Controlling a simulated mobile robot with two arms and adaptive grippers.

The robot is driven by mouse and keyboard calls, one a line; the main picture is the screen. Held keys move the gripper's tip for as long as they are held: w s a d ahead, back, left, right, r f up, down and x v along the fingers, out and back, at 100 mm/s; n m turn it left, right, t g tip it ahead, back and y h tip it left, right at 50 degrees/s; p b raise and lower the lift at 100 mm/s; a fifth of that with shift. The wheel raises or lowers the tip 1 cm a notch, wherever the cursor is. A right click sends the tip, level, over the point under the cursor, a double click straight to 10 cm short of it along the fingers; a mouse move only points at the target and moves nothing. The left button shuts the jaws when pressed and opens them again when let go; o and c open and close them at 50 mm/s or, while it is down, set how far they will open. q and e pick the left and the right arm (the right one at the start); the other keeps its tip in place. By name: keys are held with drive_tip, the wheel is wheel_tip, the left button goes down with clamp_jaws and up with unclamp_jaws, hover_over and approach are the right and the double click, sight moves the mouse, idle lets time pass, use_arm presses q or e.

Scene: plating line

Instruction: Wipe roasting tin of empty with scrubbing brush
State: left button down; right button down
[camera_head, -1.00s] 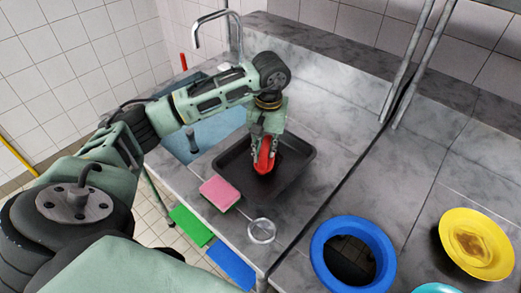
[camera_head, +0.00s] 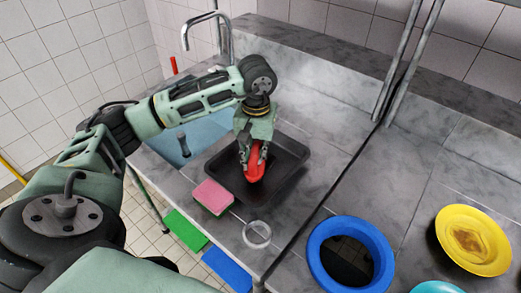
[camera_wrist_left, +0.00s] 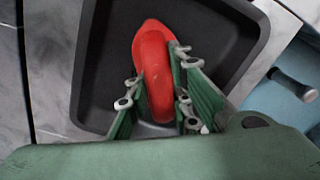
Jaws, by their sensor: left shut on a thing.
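A black roasting tin (camera_head: 292,160) stands on the grey counter, right of the sink. It shows in the left wrist view (camera_wrist_left: 98,75) too, and the bare part of its floor in view is dark. My left gripper (camera_head: 254,165) reaches down into the tin, shut on the red scrubbing brush (camera_head: 256,171). In the left wrist view the brush (camera_wrist_left: 153,60) lies between the fingers (camera_wrist_left: 160,100) and points away over the tin's floor. Its bristles are hidden, so I cannot tell whether they touch the floor. My right gripper is not in view.
A pink sponge (camera_head: 213,197) and a clear round dish (camera_head: 257,234) lie in front of the tin. A blue ring-shaped bin rim (camera_head: 327,277) and a yellow plate with brown residue (camera_head: 475,240) are at right. A tap (camera_head: 208,17) stands behind the sink.

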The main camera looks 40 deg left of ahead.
use_arm(q)
drive_tip(key=shift+s, duration=0.3)
drive_tip(key=shift+f+b, duration=0.15)
drive_tip(key=shift+b, duration=0.3)
drive_tip(key=shift+w+d+f+b, duration=0.1)
drive_tip(key=shift+w+b, duration=0.15)
drive_tip(key=shift+w, duration=0.5)
drive_tip(key=shift+w+d+r+b, duration=0.1)
drive_tip(key=shift+w+b, duration=0.15)
drive_tip(key=shift+w, duration=0.5)
drive_tip(key=shift+w+d+f+b, duration=0.1)
drive_tip(key=shift+w+b, duration=0.15)
drive_tip(key=shift+w, duration=0.5)
drive_tip(key=shift+r+p, duration=1.7)
drive_tip(key=shift+r, duration=1.35)
wheel_tip(320, 180, up, 3)
drive_tip(key=shift+p, duration=0.8)
